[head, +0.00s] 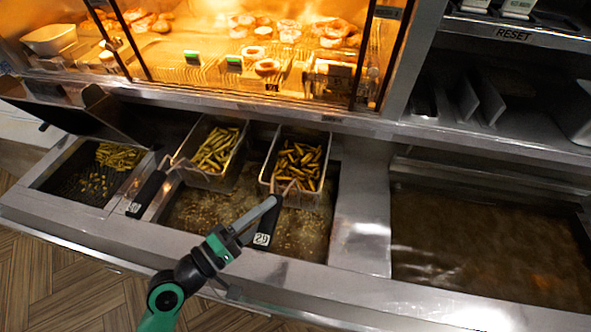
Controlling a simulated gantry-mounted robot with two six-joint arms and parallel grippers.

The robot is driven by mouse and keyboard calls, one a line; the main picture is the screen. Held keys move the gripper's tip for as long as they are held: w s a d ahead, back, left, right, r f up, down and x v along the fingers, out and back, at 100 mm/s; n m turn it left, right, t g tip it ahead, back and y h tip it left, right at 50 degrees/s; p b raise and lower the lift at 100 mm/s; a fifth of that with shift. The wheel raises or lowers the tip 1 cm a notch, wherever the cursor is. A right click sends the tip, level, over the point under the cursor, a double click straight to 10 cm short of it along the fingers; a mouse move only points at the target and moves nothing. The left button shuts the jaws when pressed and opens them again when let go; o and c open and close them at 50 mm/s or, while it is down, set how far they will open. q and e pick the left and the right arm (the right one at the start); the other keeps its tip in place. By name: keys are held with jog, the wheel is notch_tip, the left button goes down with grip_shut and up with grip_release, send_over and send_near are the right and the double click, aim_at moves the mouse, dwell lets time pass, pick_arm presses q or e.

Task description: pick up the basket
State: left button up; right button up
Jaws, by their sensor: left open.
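Two wire baskets of fries hang over the middle fryer vat: a left basket (191,177) and a right basket (264,180). The left basket's black handle (148,193) slopes toward the front edge. The right basket's black handle (262,238) carries a white label that looks like "29". My left gripper (274,202) is over the right basket's handle, near its upper end, and partly hides it. Its jaws are open, but the gap is hard to see from here. I cannot tell whether it touches the handle. My right gripper is not in view.
The middle vat (305,247) holds bubbling oil. A right vat (480,240) of brown oil has no basket in it. Loose fries lie in a tray (50,185) at the left. A lit food display case (250,85) stands behind the baskets.

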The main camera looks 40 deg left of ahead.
aim_at(280, 202)
pick_arm(q)
jog(key=w, duration=0.3)
jog(key=shift+w+d+r, duration=0.15)
jog(key=shift+w, duration=0.2)
grip_shut()
jog(key=shift+r, duration=0.1)
dwell(0.9)
